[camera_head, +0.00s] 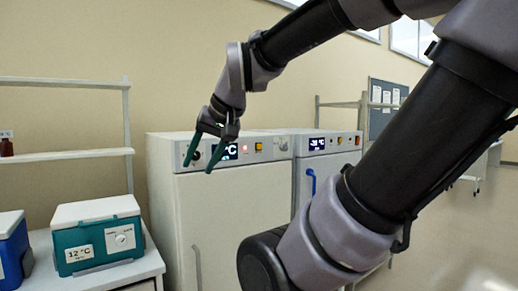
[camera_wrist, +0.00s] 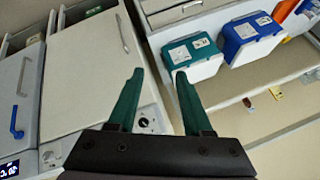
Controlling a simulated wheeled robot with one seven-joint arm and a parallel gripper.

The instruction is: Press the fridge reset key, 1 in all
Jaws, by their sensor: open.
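My gripper (camera_head: 198,168) is open and empty, its green fingers pointing down in front of the left end of the near fridge (camera_head: 165,215) panel. That panel has a dark display (camera_head: 230,152) partly behind the fingers, a lit red spot (camera_head: 245,149) and a yellow key (camera_head: 258,146). I cannot read which is the reset key. A second fridge (camera_head: 325,165) beside it has its own display (camera_head: 317,143) and small coloured controls. In the wrist view my open gripper (camera_wrist: 159,76) shows above the near fridge's panel with a black round dial (camera_wrist: 144,122); its fingers hide part of the panel.
A teal cool box (camera_head: 97,240) with a white lid and a blue cool box (camera_head: 12,250) stand on a bench at left. A shelf (camera_head: 75,155) is above them. The near fridge's door handle (camera_head: 197,268) and a blue handle (camera_head: 310,184) stick out.

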